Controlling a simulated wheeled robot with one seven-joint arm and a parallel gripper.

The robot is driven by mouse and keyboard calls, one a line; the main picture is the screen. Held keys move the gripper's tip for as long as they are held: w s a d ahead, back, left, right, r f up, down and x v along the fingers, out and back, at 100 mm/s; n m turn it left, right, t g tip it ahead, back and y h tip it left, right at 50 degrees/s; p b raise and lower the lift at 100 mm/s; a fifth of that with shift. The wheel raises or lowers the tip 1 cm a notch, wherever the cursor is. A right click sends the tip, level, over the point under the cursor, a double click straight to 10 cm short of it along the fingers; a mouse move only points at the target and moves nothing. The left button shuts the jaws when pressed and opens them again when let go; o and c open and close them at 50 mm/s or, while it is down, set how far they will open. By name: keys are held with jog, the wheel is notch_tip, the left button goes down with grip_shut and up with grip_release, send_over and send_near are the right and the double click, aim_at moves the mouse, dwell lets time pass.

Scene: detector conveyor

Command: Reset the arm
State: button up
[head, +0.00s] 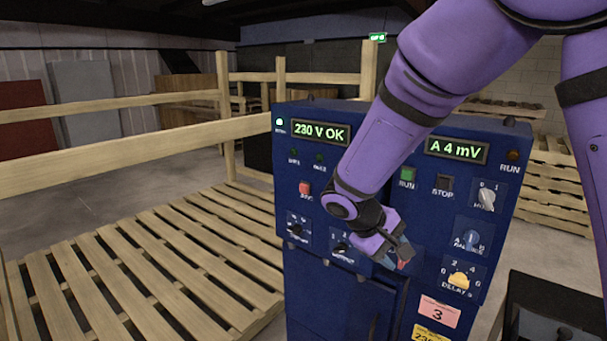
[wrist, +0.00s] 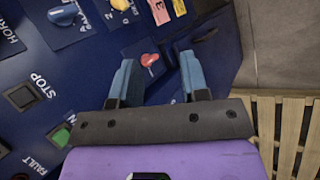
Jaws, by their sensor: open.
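My purple arm reaches down from the upper right in the head view. My gripper (head: 398,256) is open in front of the middle of a blue control cabinet (head: 475,150). In the wrist view my gripper (wrist: 157,75) shows two blue-grey fingers standing apart with nothing held between them. A small red part (wrist: 150,59) on the cabinet shows beyond and between the fingertips. Whether the fingers touch it, I cannot tell. My arm hides part of the cabinet's middle.
The cabinet bears a "230 V OK" display (head: 321,131), an "A 4 mV" display (head: 456,149), a yellow delay knob (head: 459,280) and a black STOP button (head: 443,185). A wooden pallet (head: 150,270) and rails (head: 130,155) stand left. A dark box (head: 550,310) stands lower right.

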jog(key=s+d+r+m+y, duration=0.3)
jog(key=s+d+r+y, duration=0.2)
jog(key=s+d+r, duration=0.5)
jog(key=s+d+r+m+t+y, duration=0.1)
jog(key=s+r+t, duration=0.1)
jog(key=s, duration=0.4)
jog(key=s+d+r+m+t+y, duration=0.1)
jog(key=s+r+m+t, duration=0.1)
jog(key=s+r, duration=0.3)
jog(key=shift+s, duration=1.15)
